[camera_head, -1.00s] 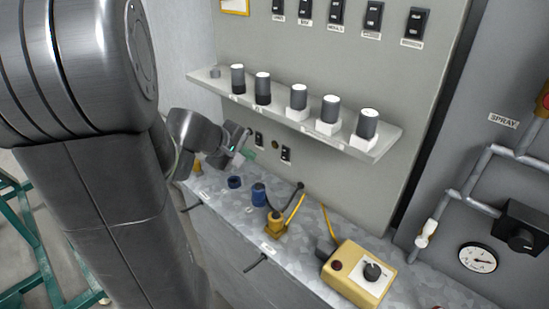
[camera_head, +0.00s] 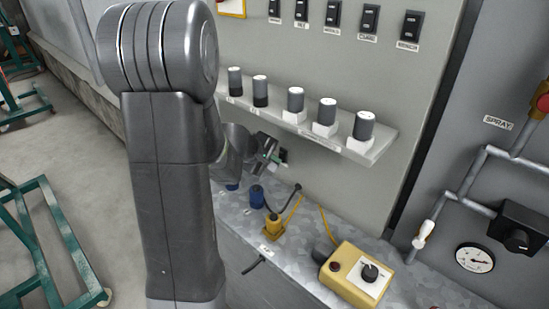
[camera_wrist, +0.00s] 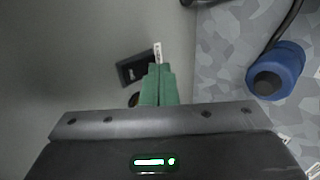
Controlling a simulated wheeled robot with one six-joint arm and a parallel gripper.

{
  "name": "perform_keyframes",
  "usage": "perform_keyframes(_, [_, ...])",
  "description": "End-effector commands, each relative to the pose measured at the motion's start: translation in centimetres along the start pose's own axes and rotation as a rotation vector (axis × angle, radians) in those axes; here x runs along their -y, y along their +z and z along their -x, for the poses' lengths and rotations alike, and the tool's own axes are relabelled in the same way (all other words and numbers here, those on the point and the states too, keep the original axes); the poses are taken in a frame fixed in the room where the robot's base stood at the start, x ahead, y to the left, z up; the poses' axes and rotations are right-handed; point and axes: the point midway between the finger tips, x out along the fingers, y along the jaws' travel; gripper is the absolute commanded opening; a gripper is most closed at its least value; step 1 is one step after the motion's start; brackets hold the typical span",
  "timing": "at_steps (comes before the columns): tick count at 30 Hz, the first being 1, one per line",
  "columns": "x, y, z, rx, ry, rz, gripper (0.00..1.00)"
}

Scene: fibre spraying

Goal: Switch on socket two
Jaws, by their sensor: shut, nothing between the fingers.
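My gripper (camera_head: 270,160) is shut and empty, its green fingers held together below the shelf, close to the panel wall. A black rocker switch (camera_head: 284,155) on that wall shows just past the fingertips. In the wrist view the green fingers (camera_wrist: 158,84) point at the wall, and a black switch (camera_wrist: 133,68) with a small white label (camera_wrist: 157,52) lies just beyond and left of the tips. I cannot tell whether they touch it, and the label is unreadable. A dark round fitting (camera_wrist: 133,99) is partly hidden behind the fingers. My arm hides the wall further left.
A shelf (camera_head: 378,152) with several dark cylinders hangs above my gripper. On the metal bench stand a blue plug (camera_head: 257,197), a yellow plug (camera_head: 273,228) with cables and a yellow control box (camera_head: 357,272). The blue plug also shows in the wrist view (camera_wrist: 282,68).

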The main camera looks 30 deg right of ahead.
Motion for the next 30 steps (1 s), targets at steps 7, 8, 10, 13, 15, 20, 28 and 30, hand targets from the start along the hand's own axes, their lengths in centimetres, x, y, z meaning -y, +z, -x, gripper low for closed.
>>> perform_keyframes(7, [-0.26,0.01,-0.42,0.000,0.000,0.001,0.00])
perform_keyframes(8, [-0.25,0.00,-0.41,0.000,0.000,0.001,0.00])
perform_keyframes(10, [-0.25,0.00,-0.40,0.000,0.000,0.001,0.00])
perform_keyframes(13, [-0.23,0.00,-0.42,0.000,0.001,0.001,0.00])
perform_keyframes(15, [-0.14,-0.01,-0.53,-0.001,0.004,0.000,0.00])
perform_keyframes(20, [0.09,-0.10,-1.04,-0.003,0.029,0.000,0.00])
perform_keyframes(28, [-0.39,-0.07,-0.67,-0.002,0.035,0.001,0.00])
perform_keyframes(30, [-0.48,-0.07,-0.59,-0.002,0.035,0.001,0.00])
